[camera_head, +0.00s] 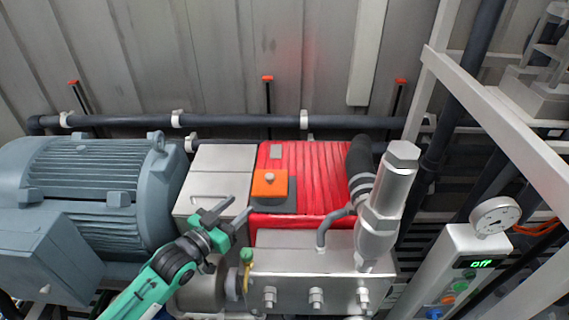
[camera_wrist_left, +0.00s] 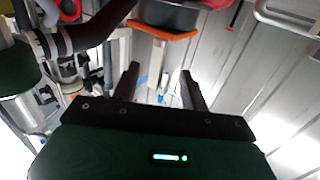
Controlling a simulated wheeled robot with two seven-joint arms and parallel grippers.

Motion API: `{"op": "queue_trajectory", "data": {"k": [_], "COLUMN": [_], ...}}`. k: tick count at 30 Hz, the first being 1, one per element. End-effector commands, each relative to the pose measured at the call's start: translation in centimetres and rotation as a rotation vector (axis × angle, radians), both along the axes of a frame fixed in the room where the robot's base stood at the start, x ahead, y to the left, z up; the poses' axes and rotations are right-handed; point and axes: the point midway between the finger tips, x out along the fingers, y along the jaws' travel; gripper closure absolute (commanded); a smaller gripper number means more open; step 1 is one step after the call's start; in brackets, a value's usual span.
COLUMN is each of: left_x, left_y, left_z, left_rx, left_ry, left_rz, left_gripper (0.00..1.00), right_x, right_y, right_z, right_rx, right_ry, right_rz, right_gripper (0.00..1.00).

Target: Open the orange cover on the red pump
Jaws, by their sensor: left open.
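The red pump (camera_head: 325,168) has a ribbed red casing and stands in the middle of the head view. The orange cover (camera_head: 264,188) lies flat on a dark grey box (camera_head: 289,196) on the pump's left side, with a small pale knob on it. My left gripper (camera_head: 241,204) is open and empty, just below and left of the cover, apart from it. In the left wrist view, the open fingers (camera_wrist_left: 159,76) point toward the wall, and an orange edge (camera_wrist_left: 163,34), seemingly the cover, shows beyond them. My right gripper is not in view.
A grey-blue motor (camera_head: 95,180) stands at the left. A steel block (camera_head: 310,268) with an upright metal cylinder (camera_head: 388,195) stands in front and right of the pump. A pressure gauge (camera_head: 495,216) and white frame bars (camera_head: 510,130) are at the right. Space above the cover looks clear.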

Motion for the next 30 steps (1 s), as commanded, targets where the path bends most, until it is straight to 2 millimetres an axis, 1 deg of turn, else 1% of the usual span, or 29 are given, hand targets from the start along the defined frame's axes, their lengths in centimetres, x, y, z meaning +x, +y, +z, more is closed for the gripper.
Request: {"op": "queue_trajectory", "data": {"k": [2,5,8,12,15,21,24,27,30], "left_x": [0.2,0.8,1.9,4.2,6.0,9.1,10.3,11.0,11.4], "left_y": [0.0,-0.4,-1.2,-2.7,-3.9,-6.1,-6.8,-7.3,-7.6], "left_z": [0.1,0.2,0.3,0.4,0.4,0.2,0.2,0.1,0.0], "left_rx": [-0.003,-0.005,-0.005,-0.006,-0.006,-0.003,-0.004,-0.004,-0.003], "left_ry": [-0.004,-0.007,-0.007,-0.007,-0.007,-0.005,-0.006,-0.006,-0.005], "left_rz": [-0.002,-0.002,-0.002,-0.002,-0.002,-0.003,-0.002,-0.003,-0.003], "left_gripper": [0.55,0.55,0.55,0.55,0.55,0.55,0.55,0.55,0.55], "right_x": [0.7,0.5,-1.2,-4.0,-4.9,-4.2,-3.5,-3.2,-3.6], "right_y": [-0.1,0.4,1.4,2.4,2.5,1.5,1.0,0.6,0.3], "right_z": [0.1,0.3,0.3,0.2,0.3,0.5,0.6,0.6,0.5], "right_rx": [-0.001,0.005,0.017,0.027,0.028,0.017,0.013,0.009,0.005], "right_ry": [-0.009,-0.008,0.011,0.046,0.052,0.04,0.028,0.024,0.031], "right_rz": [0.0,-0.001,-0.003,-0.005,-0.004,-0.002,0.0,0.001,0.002], "right_gripper": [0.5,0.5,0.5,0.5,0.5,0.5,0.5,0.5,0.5]}}
